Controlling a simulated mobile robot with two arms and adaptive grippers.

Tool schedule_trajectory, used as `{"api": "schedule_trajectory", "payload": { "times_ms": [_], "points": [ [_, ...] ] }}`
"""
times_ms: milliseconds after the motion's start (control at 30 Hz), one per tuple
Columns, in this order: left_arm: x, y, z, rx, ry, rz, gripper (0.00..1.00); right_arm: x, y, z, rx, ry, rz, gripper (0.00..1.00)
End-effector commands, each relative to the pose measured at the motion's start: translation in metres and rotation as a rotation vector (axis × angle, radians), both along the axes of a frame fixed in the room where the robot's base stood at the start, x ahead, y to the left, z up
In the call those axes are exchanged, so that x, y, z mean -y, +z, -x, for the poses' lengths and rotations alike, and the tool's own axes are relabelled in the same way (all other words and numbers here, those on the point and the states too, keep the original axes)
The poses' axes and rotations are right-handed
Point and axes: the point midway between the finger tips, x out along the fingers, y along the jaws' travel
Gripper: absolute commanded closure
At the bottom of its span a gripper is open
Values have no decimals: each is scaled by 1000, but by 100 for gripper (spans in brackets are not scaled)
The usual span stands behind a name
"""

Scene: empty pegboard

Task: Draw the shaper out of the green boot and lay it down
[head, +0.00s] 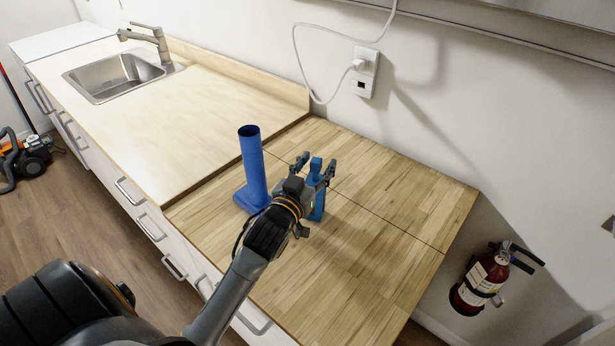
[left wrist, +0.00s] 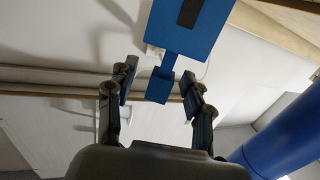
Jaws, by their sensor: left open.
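A blue boot-like piece, a tall open tube (head: 253,160) on a flat foot, stands upright on the wooden worktop; no green boot shows. Its blue side also shows in the left wrist view (left wrist: 290,135). A separate blue piece, apparently the shaper (head: 318,208), stands outside the tube, to its right. In the left wrist view the shaper (left wrist: 205,32) has a wide body with a dark patch, a narrow neck and a small end block. My left gripper (head: 315,168) is open, its fingers on either side of that end block, with gaps visible. My right gripper is not in view.
The wooden worktop (head: 370,235) is bare to the right and front of the blue pieces. A pale counter with a sink (head: 120,78) lies at left. A white cable (head: 297,50) hangs from a wall outlet behind. A fire extinguisher (head: 482,280) hangs at right.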

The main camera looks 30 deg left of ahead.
Motion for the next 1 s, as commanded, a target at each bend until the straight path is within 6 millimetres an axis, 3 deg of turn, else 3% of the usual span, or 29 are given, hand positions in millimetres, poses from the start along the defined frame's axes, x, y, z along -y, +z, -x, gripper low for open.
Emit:
{"api": "schedule_trajectory", "payload": {
  "times_ms": [500,700,1000],
  "points": [
    [13,-5,99,-5,0,3,48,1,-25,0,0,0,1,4],
    [14,-2,116,-2,0,1,48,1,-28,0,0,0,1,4],
    [15,-1,117,-2,0,1,48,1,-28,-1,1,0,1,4]
  ]
}}
